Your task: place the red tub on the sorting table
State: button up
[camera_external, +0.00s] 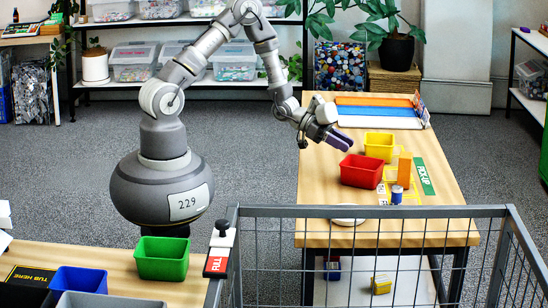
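The red tub (361,171) stands upright on the wooden table (325,205) at the right. My gripper (343,143), with dark purple fingers, is above and to the left of the red tub, apart from it. Nothing shows hanging from it; the fingers are too small to tell open from shut. Which table is the sorting table is not marked plainly. A second wooden table (120,262) at the lower left bears a dark sign reading "TUB HERE" (30,276).
By the red tub are a yellow tub (379,147), an orange block (404,169) and a blue can (397,194). A green tub (162,259) and a blue tub (79,280) stand on the lower-left table. A grey mesh fence (370,212) crosses the front.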

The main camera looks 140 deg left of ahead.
jog(key=b+x, duration=0.3)
jog(key=x, duration=0.4)
jog(key=shift+w+f, duration=0.25)
jog(key=shift+w, duration=0.05)
jog(key=shift+r, duration=0.1)
grip_shut()
